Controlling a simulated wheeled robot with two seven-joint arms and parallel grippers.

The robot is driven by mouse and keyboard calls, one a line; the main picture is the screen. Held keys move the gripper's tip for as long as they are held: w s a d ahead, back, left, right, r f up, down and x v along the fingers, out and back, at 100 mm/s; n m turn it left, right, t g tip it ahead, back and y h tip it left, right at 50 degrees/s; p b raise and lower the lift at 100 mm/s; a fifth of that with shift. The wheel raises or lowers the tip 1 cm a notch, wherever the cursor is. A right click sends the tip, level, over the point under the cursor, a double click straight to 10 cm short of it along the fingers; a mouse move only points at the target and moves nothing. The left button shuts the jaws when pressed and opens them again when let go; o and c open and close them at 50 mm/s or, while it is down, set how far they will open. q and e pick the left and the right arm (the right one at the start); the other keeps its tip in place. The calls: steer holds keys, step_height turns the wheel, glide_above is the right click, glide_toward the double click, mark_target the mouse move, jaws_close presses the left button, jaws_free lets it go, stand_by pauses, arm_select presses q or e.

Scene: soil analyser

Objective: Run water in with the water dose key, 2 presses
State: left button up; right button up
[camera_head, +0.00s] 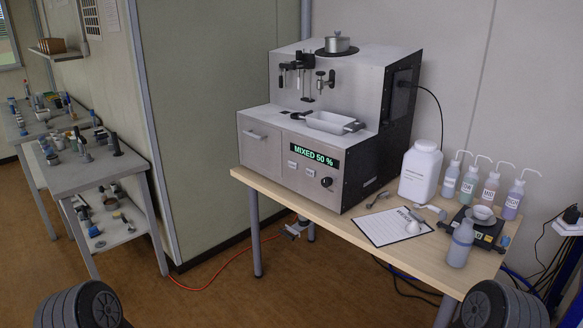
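The soil analyser (345,115) is a grey box-shaped machine on the wooden table. Its lit display (314,155) reads "MIXED 50 %" in green. Small pale keys (292,165) sit on the front panel by the display; their labels are too small to read, so I cannot tell which is the water dose key. A dark round knob (327,182) is at the panel's right. Above the front step are dark nozzles and taps (305,78), with a metal tray (326,122) below them. Neither of my grippers is in view; only dark rounded parts of my arms show at the bottom corners.
The table (300,193) also holds a white jug (420,172), several wash bottles (467,180), a scale with a bowl (482,214), a grey bottle (461,243) and a clipboard (385,227). A cluttered side bench (95,172) stands left. Floor before the analyser is mostly clear.

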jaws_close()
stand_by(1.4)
